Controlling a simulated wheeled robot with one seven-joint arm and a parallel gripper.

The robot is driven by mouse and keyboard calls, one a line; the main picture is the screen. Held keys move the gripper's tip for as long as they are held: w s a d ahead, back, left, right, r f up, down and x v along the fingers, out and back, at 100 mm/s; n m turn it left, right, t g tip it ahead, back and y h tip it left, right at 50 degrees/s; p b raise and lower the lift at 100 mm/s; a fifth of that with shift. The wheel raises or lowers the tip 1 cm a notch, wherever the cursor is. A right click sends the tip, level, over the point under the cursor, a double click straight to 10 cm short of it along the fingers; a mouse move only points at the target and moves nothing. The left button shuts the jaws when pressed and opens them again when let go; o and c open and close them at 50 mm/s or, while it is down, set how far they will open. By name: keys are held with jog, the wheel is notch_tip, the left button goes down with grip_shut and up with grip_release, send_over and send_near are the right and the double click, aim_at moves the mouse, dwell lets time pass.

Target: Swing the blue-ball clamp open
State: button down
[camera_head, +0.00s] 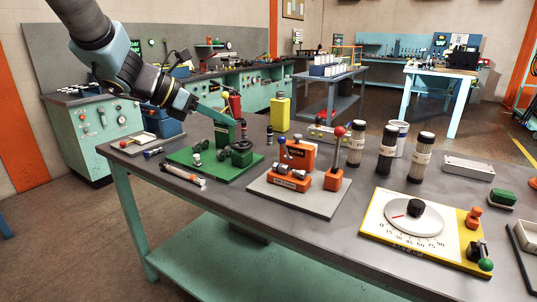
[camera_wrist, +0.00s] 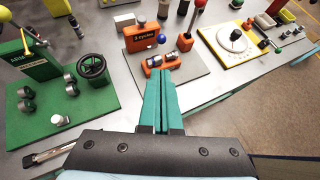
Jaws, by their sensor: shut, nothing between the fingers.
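The blue ball (camera_head: 282,140) tops a short lever at the left end of the orange clamp (camera_head: 288,181), which stands on a grey plate (camera_head: 310,205). A metal hose fitting (camera_head: 291,170) lies across the clamp. In the wrist view the blue ball (camera_wrist: 161,38) shows just behind the clamp (camera_wrist: 160,70). I cannot tell whether the clamp is open or closed. My gripper (camera_head: 232,122) has its teal fingers together and empty, left of the clamp and above the green board.
A red-ball lever (camera_head: 339,133) stands right of the clamp, with an orange counter block (camera_head: 299,154) behind. The green board (camera_head: 215,160) with a handwheel (camera_head: 242,147) lies left. Dark cylinders (camera_head: 387,150) and a yellow dial board (camera_head: 400,235) stand right.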

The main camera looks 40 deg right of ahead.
jog(key=p, duration=0.4)
send_near(285, 147)
jog(key=d, duration=0.1)
jog(key=s+d+f, duration=0.1)
jog(key=shift+s+d, duration=0.1)
jog(key=shift+d, duration=0.25)
jog(key=shift+d+r+b, duration=0.25)
jog(key=shift+d+b, duration=0.3)
jog(key=shift+b, duration=0.05)
jog(key=shift+d+r+b, duration=0.2)
jog(key=shift+d+b, duration=0.35)
jog(key=shift+b, duration=0.05)
jog(key=shift+r, duration=0.1)
